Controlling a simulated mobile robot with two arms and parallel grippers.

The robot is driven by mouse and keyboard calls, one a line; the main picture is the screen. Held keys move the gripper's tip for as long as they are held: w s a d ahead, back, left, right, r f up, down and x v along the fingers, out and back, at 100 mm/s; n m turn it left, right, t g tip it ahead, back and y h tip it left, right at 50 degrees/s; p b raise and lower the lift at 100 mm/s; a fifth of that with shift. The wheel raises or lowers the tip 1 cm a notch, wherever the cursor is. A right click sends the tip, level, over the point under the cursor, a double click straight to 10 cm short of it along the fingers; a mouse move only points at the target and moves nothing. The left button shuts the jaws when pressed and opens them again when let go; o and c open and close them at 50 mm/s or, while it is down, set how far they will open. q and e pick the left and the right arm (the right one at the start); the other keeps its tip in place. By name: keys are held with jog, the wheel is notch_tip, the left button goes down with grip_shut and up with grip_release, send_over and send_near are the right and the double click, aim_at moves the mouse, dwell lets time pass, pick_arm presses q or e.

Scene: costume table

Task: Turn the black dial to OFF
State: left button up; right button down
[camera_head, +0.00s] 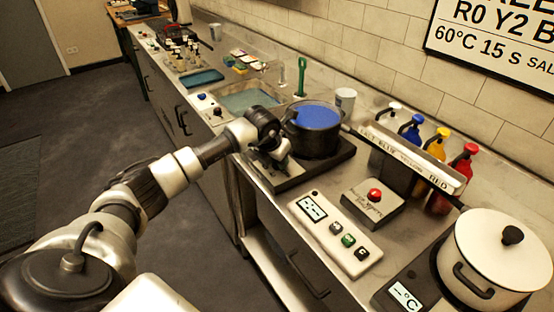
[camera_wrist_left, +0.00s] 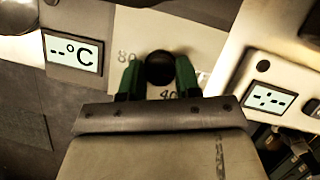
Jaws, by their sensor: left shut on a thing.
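The black dial (camera_wrist_left: 160,68) sits on a pale panel in the left wrist view. The numbers 80 and 40 (camera_wrist_left: 168,94) show beside it; I see no OFF mark. My left gripper (camera_wrist_left: 159,74) has its green fingers on both sides of the dial and is shut on it. In the head view my left gripper (camera_head: 280,160) is at the front of the hob (camera_head: 325,163) under the dark pot of blue liquid (camera_head: 316,118), and it hides the dial there. A display (camera_wrist_left: 73,52) left of the dial reads "--°C". My right gripper is not in view.
A timer box (camera_head: 333,232) with buttons and a red-button box (camera_head: 373,203) stand right of the hob. A lidded white pot (camera_head: 497,252) is at far right. Colored bottles (camera_head: 437,155) stand behind a labelled rack. A sink (camera_head: 252,98) lies beyond.

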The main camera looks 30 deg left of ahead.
pick_arm(q)
jog(key=shift+n, duration=0.3)
jog(key=o, duration=0.9)
jog(key=shift+o, duration=0.2)
jog(key=b+v, duration=0.2)
jog(key=v, duration=0.8)
jog(key=shift+r, duration=0.4)
jog(key=shift+s+d, duration=0.1)
jog(key=shift+d, duration=0.05)
